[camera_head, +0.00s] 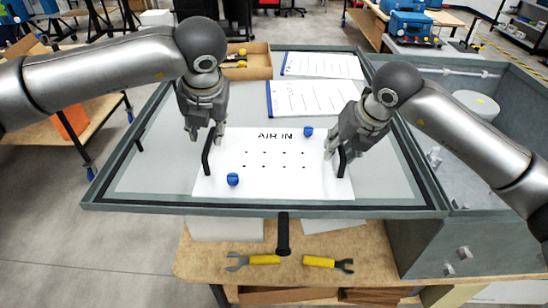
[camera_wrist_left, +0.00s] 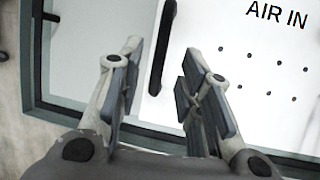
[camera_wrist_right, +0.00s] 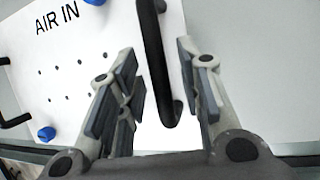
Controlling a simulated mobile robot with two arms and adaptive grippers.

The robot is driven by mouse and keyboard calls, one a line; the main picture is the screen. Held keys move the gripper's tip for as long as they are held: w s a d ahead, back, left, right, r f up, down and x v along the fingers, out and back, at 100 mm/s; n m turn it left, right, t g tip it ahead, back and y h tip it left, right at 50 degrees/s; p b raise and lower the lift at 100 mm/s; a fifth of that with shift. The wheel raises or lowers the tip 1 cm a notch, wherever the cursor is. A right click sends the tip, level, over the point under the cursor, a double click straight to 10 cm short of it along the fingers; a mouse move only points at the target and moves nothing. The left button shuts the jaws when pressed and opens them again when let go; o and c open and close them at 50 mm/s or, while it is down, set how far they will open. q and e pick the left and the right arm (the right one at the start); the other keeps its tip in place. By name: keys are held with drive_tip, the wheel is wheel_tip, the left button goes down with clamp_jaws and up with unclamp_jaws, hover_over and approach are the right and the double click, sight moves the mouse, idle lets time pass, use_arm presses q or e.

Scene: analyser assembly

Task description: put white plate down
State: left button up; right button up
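The white plate (camera_head: 262,184) lies flat on the grey framed panel, with "AIR IN" printed on it, rows of small holes and two blue knobs (camera_head: 233,179) (camera_head: 308,131). It has a black handle at its left side (camera_head: 208,152) and one at its right side (camera_head: 341,162). My left gripper (camera_wrist_left: 160,68) is open, its fingers on either side of the left handle's line in the left wrist view. My right gripper (camera_wrist_right: 156,70) is open, with the right handle (camera_wrist_right: 152,50) showing between its fingers. Neither gripper is closed on a handle.
The grey panel (camera_head: 150,170) has a raised dark rim and a black front handle (camera_head: 283,236). Two papers (camera_head: 322,65) (camera_head: 305,98) and a wooden tray (camera_head: 256,60) lie behind the plate. Yellow-handled wrenches (camera_head: 264,259) (camera_head: 318,261) lie on the wooden table below. A grey open case (camera_head: 435,232) stands right.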

drive_tip(key=shift+r, duration=0.15)
use_arm(q)
drive_tip(key=v, duration=0.5)
drive_tip(key=shift+r, duration=0.15)
use_arm(e)
drive_tip(key=v, duration=1.1)
drive_tip(key=shift+s+r, duration=0.2)
drive_tip(key=shift+r, duration=0.1)
use_arm(q)
drive_tip(key=shift+s, duration=0.1)
use_arm(e)
drive_tip(key=shift+d, duration=0.1)
